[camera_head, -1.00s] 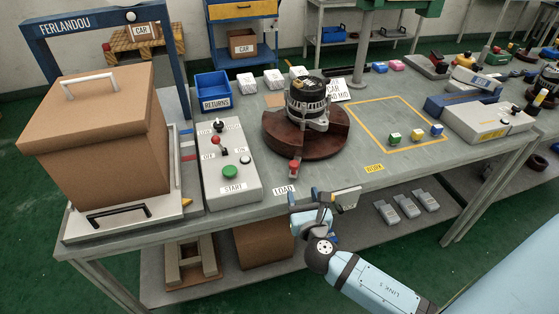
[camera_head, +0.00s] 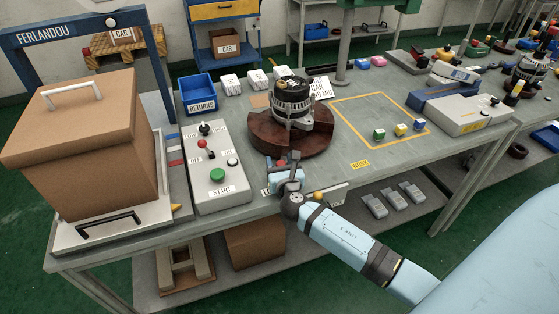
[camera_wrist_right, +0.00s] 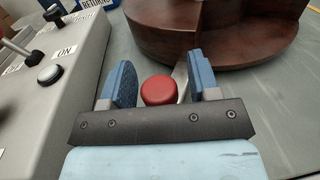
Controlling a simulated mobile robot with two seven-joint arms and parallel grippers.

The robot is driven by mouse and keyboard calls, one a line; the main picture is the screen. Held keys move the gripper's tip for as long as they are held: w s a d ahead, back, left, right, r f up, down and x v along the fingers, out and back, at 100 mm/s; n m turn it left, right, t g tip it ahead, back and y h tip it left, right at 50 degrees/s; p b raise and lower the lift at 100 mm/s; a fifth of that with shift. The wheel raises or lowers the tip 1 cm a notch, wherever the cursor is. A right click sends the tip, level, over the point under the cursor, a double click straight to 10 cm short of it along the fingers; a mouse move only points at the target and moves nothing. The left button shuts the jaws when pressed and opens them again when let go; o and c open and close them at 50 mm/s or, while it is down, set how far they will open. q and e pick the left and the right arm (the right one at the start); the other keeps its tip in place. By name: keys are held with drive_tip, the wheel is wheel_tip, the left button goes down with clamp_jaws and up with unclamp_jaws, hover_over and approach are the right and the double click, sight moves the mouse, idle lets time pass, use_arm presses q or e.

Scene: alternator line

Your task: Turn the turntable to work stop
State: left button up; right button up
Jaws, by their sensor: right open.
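The turntable (camera_head: 262,136) is a dark red-brown round plate in the middle of the bench. An alternator (camera_head: 293,101) stands upright on it. Its handle has a red knob (camera_wrist_right: 159,90), which points toward the bench front on the LOAD side. My right gripper (camera_head: 284,163) is at the handle and mostly hides it in the head view. In the right wrist view its blue fingers (camera_wrist_right: 158,80) are open, one on each side of the knob, with gaps visible. The yellow WORK label (camera_head: 360,164) lies right of the turntable. My left gripper is not in view.
A grey control box (camera_head: 220,187) with a lever and green START button stands close left of the gripper. A yellow outlined square (camera_head: 341,124) with small coloured cubes lies to the right. A large brown box (camera_head: 84,150) fills the left end.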

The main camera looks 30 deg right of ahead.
drive_tip(key=shift+w, duration=0.2)
clamp_jaws()
drive_tip(key=shift+s+d+n+t+y, duration=0.4)
drive_tip(key=shift+s+d+n+y, duration=0.45)
drive_tip(key=shift+d+y, duration=0.3)
unclamp_jaws()
drive_tip(key=shift+a, duration=0.1)
drive_tip(key=shift+r, duration=0.15)
